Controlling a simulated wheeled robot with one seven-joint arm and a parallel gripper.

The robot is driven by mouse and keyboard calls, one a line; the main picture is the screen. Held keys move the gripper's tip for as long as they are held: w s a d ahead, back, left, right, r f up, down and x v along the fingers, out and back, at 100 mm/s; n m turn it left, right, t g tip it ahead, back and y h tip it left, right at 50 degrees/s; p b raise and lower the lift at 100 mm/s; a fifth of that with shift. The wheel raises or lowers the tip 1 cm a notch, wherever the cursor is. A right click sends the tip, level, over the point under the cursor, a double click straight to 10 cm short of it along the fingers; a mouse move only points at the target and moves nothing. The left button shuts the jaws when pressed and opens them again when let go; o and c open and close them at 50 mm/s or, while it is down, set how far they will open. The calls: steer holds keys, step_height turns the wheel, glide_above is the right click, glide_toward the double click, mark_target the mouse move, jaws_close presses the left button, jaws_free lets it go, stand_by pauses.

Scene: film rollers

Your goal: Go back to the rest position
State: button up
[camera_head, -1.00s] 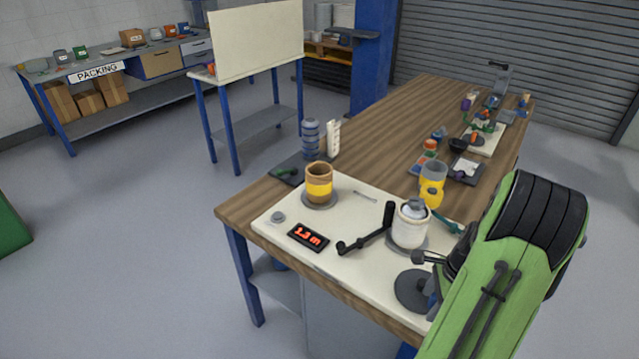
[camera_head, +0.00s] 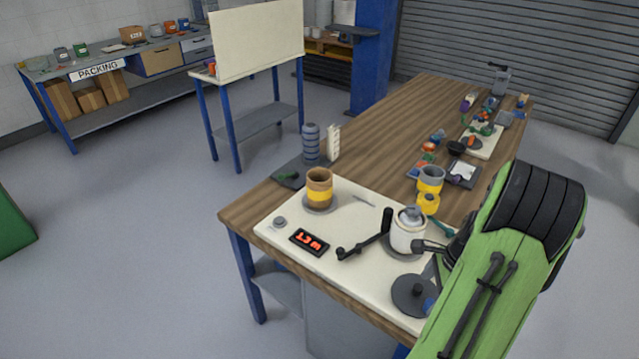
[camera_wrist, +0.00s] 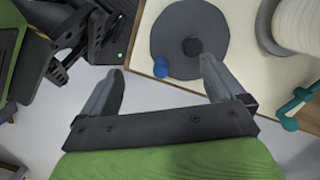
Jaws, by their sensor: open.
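My gripper (camera_wrist: 160,80) is open, and nothing shows between its fingers in the wrist view. A grey disc (camera_wrist: 168,28) with a dark hub lies on the cream board beyond the fingers, with a blue knob (camera_wrist: 160,67) at its near edge. In the head view my green arm covers the lower right; whether my fingertips show there is unclear. The grey disc (camera_head: 405,292) lies on the board (camera_head: 265,222) beside the arm. A white roller (camera_head: 408,238) stands upright with a black crank (camera_head: 362,243) beside it. A brown and yellow roller (camera_head: 319,190) stands on another grey disc.
A display (camera_head: 310,241) and a small grey knob (camera_head: 279,222) are on the board. Yellow-and-grey pieces (camera_head: 429,185), a teal-handled tool (camera_head: 438,226) and small parts crowd the wooden table's right side. A white panel (camera_head: 256,40) and packing bench (camera_head: 150,70) stand behind.

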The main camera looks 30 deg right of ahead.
steer(key=shift+r+p, duration=0.3)
steer(key=shift+r, duration=0.35)
steer(key=shift+f, duration=0.1)
steer(key=shift+s, duration=0.1)
steer(key=w+a+r+n+h, duration=0.1)
steer(key=w+a+r+n, duration=0.2)
steer(key=a+r+n, duration=0.35)
steer(key=w+a+r+n+h, duration=0.1)
steer(key=w+a+r+n, duration=0.2)
steer(key=a+r+n, duration=0.35)
steer(key=s+a+r+n+t, duration=0.1)
steer(key=s+a+r+n, duration=0.1)
steer(key=s+a+n, duration=0.1)
steer(key=s+a+r+n+t, duration=0.1)
steer(key=s+a+r+n, duration=0.1)
steer(key=a+n, duration=0.3)
steer(key=s+a+r+n+t, duration=0.2)
steer(key=s+a+r+n, duration=0.1)
steer(key=a, duration=0.5)
steer(key=shift+s+a+r+n, duration=0.35)
steer(key=shift+r+n, duration=0.2)
steer(key=shift+n, duration=0.15)
